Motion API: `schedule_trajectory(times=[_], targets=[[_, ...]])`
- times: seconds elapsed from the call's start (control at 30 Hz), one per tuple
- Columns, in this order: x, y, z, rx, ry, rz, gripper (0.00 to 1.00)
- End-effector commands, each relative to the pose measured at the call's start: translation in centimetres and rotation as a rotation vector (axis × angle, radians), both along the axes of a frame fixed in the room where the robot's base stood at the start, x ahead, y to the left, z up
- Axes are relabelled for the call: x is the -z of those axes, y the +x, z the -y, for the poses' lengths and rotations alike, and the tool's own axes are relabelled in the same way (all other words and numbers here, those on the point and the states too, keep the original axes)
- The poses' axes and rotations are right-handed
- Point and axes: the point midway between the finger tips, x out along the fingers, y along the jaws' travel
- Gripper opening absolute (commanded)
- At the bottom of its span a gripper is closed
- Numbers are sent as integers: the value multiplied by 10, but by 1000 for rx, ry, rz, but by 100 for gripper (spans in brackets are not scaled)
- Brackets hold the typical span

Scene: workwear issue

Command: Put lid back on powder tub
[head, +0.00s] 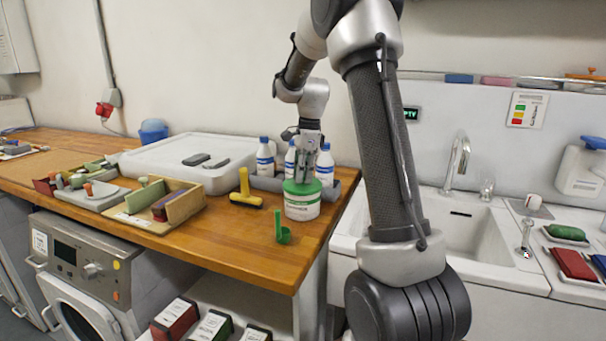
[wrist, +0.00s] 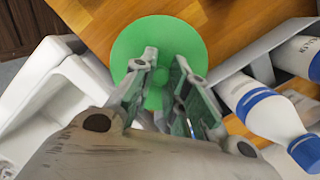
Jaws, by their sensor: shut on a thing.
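The powder tub (head: 302,206) is white with a green label band and stands on the wooden counter near its right end. The round green lid (head: 302,187) is at the tub's top; whether it is fully seated I cannot tell. My gripper (head: 303,178) points down over the lid, shut on its raised middle part. In the wrist view the lid (wrist: 135,42) lies under my gripper (wrist: 162,92) and hides the tub. A green scoop (head: 284,236) stands on the counter in front of the tub.
White bottles with blue caps (head: 265,158) stand in a grey tray (head: 268,184) behind the tub. A sink (head: 455,233) is on the right.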

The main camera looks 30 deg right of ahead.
Motion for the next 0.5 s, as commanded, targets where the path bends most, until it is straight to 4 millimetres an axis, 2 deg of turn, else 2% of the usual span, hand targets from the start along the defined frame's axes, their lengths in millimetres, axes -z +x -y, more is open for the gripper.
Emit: schedule_trajectory(times=[0.23, 0.27, 0.4, 0.5], targets=[[0, 0, 0, 0, 0, 0, 0], [0, 0, 0, 0, 0, 0, 17], [0, 0, 0, 0, 0, 0, 41], [0, 0, 0, 0, 0, 0, 41]])
